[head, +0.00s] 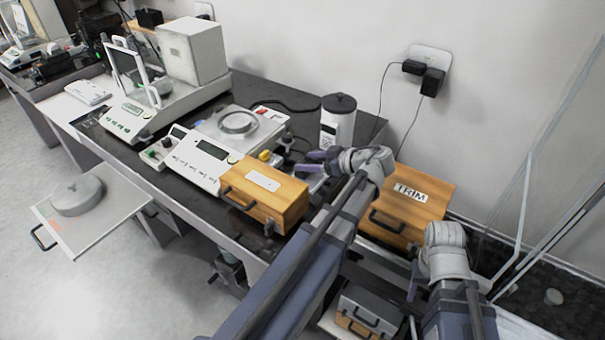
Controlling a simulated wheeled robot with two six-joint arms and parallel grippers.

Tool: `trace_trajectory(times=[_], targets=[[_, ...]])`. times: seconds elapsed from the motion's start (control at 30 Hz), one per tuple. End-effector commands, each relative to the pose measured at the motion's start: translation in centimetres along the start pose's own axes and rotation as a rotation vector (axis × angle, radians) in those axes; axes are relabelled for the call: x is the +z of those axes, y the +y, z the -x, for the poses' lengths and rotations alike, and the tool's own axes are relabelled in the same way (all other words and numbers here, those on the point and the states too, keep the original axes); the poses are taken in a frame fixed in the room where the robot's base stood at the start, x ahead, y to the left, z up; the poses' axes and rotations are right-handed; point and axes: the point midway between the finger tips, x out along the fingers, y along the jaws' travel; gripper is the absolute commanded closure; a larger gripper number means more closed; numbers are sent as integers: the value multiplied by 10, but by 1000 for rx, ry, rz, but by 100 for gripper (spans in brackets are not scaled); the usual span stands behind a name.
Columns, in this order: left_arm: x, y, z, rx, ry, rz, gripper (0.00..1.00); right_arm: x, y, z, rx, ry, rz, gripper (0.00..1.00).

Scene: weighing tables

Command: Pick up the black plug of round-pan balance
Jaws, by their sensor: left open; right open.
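The round-pan balance (203,157) stands on the dark table, with its round metal pan (237,122) at the back. Two black plugs, a left one (413,67) and a right one (433,82), sit in the white wall outlet (424,60). Each has a black cord hanging down; I cannot tell which belongs to the round-pan balance. My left gripper (312,162) is open, right of the balance and well below the plugs. My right gripper (414,279) is open and mostly hidden by its wrist, low at the right. Neither touches a plug.
A wooden box (265,190) stands before the balance, and a TRIM wooden box (408,205) lies beyond my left arm. Glass panels (545,170) rise at the right. The wall around the outlet is clear.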

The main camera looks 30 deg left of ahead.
Motion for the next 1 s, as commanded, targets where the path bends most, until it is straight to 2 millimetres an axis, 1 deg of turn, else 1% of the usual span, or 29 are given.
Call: trace_trajectory(times=[0.07,0.27,0.37,0.47,0.6,0.7,0.77,0.93,0.97,1.0], targets=[[1,0,-6,-1,0,0,32,0,0,-3,0,0,0,50],[0,0,-8,1,-1,0,32,0,0,-3,0,0,0,50],[1,0,-13,0,-1,0,32,0,-1,-7,0,0,0,50],[3,-2,-24,-2,-1,1,32,-1,-1,-13,0,0,0,50],[4,-3,-45,-2,-1,0,32,-1,-2,-23,0,0,0,50],[3,-3,-57,-1,-1,1,32,-2,-3,-28,0,0,0,50],[2,-2,-60,0,-1,0,32,-2,-3,-28,0,0,0,50],[1,-2,-59,1,-1,-1,32,-2,-2,-26,0,0,0,50],[1,-2,-59,1,-1,-1,34,-2,-2,-26,0,0,0,50],[1,-2,-59,1,-1,-1,38,-2,-2,-26,0,0,0,50]])
